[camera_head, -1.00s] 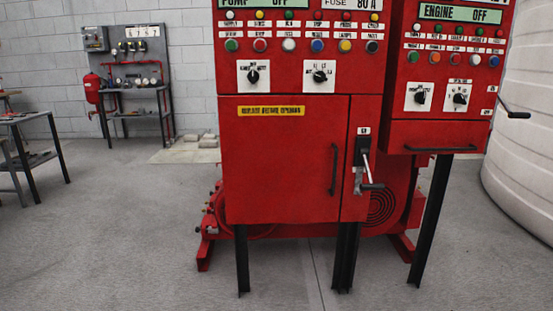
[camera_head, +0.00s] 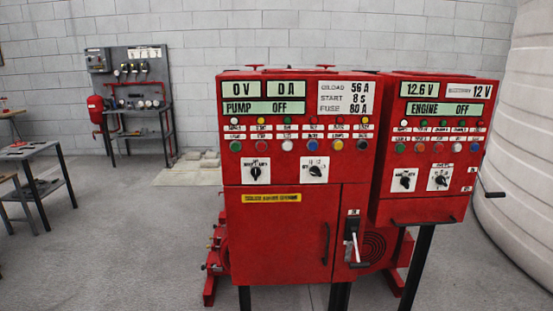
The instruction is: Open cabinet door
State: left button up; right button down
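The red pump control cabinet (camera_head: 280,224) stands in the middle of the head view on dark legs. Its lower door is shut, with a yellow label (camera_head: 271,198) at the top left and a black vertical handle (camera_head: 326,243) near the right edge. Right of the door, a narrow panel holds a black switch with a grey lever (camera_head: 354,240). Above are displays, lamps, buttons and two rotary knobs. Neither of my grippers is in view.
A second red cabinet (camera_head: 427,205) with a handle bar stands close on the right, before a large white tank (camera_head: 520,140). A grey table (camera_head: 36,165) is at the left and a tool bench (camera_head: 139,135) at the back left. Floor in front-left is clear.

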aim_at(278, 234)
jog(key=i+l, duration=0.2)
jog(key=l, duration=0.15)
jog(key=i+l, duration=0.15)
jog(key=l, duration=0.25)
jog(key=i+l, duration=0.2)
jog(key=l, duration=0.15)
jog(key=i+l, duration=0.2)
jog(key=l, duration=0.15)
jog(key=i+l, duration=0.2)
jog(key=l, duration=0.15)
jog(key=i+l, duration=0.15)
jog(key=l, duration=0.25)
